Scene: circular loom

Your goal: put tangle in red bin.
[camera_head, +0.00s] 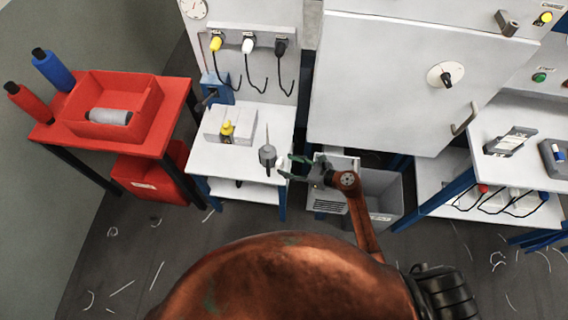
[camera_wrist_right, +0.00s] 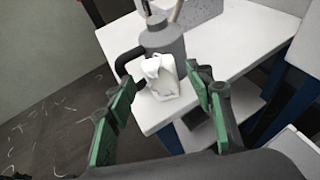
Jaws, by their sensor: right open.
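A white crumpled clump, which looks like the tangle (camera_wrist_right: 164,84), is at the near edge of the small white table, in front of a grey can. I cannot make it out in the head view. My right gripper (camera_head: 291,168) is at the right edge of that table. In the wrist view its green fingers (camera_wrist_right: 166,88) are apart, one on each side of the clump; contact is not clear. A red bin (camera_head: 150,184) with a label stands on the floor under the red table at the left. My left gripper is not in view.
The white table (camera_head: 273,119) holds the grey can (camera_head: 267,156) and a light box with a yellow item. A red tray (camera_head: 140,92) with a grey spool is on the red table. A grey bin (camera_head: 382,185) stands right of my gripper. White thread scraps litter the floor.

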